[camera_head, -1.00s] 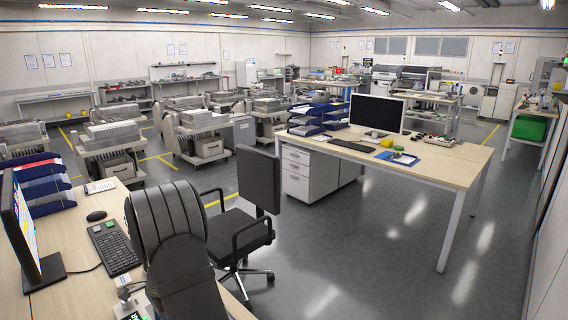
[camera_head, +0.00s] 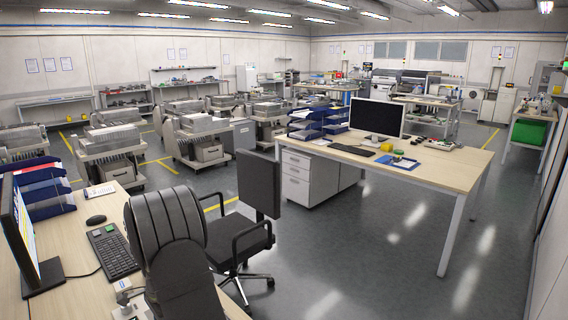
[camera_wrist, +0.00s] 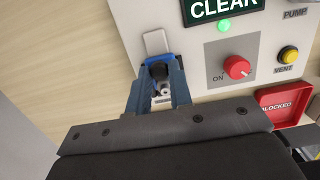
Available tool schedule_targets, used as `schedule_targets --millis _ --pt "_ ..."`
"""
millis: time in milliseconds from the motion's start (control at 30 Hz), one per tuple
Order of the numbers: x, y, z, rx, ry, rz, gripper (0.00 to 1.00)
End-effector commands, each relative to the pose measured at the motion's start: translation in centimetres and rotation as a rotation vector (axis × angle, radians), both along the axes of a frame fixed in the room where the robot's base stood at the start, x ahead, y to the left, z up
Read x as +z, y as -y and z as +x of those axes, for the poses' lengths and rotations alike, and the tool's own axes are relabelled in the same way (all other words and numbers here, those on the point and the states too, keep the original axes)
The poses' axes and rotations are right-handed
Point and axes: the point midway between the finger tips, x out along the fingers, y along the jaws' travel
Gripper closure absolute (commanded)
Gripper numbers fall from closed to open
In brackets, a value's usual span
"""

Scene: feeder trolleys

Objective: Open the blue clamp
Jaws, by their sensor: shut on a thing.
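In the wrist view the blue clamp (camera_wrist: 155,60) sits at the upper middle, on the edge of a light control panel (camera_wrist: 205,22). It has a blue body, a black part in front and a pale flat plate (camera_wrist: 155,41) behind it. My gripper (camera_wrist: 160,72) has its two blue-grey fingers on either side of the clamp's black part and is shut on it. The fingers partly cover the clamp, so its full shape and the exact contact are hidden. In the head view the clamp is too small to tell.
Beside the clamp the panel has a red knob (camera_wrist: 237,67), a yellow button (camera_wrist: 289,55), a lit green lamp (camera_wrist: 224,27), a "CLEAR" display (camera_wrist: 222,8) and a red "BLOCKED" tray (camera_wrist: 285,103). The near desk holds a keyboard (camera_head: 112,250) and a monitor (camera_head: 22,240).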

Motion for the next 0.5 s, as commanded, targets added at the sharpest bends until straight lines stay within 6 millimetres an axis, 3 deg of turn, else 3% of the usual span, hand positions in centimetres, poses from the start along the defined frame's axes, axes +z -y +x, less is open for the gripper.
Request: schedule_targets --millis 500 --pt "0.0 -1.5 -1.5 0.002 0.000 0.000 0.93"
